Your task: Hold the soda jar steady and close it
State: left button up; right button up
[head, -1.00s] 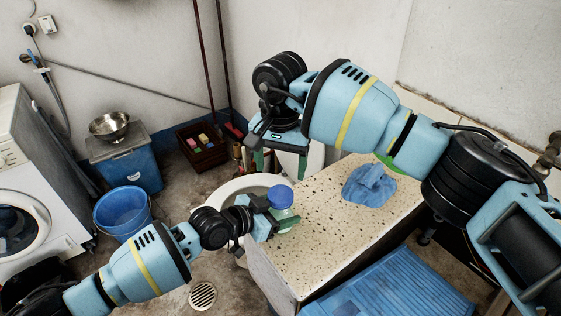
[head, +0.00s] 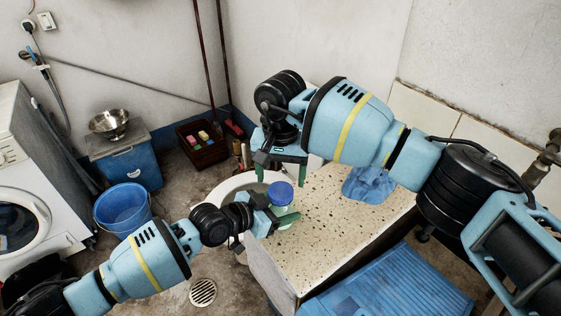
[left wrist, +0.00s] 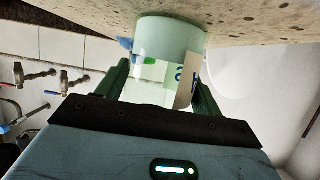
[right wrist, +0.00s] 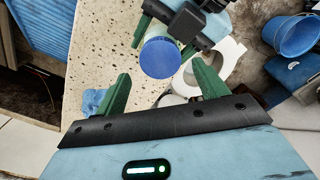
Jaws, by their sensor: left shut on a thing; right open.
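The soda jar (head: 284,209) is a pale green-white jar standing upright on the speckled stone top, near its left edge. A blue lid (head: 280,191) sits on its mouth; I cannot tell how tight it is. My left gripper (head: 277,212) is shut around the jar's body from the left. In the left wrist view the jar (left wrist: 168,42) with its printed label is between the green fingers. My right gripper (head: 281,168) is open and empty, above and beyond the jar. In the right wrist view the lid (right wrist: 160,57) lies ahead of the open fingers, apart from them.
The stone top (head: 335,235) is clear between the jar and a blue cloth (head: 368,185) to the right. A white toilet (head: 228,187) stands behind the left gripper. A blue washboard-like panel (head: 395,290) is at the front right.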

aim_at(281, 190)
jog(key=shift+f, duration=1.9)
jog(key=c, duration=1)
jog(key=m, duration=1.9)
jog(key=shift+m, duration=0.3)
jog(key=o, duration=1.1)
jog(key=shift+c, duration=0.2)
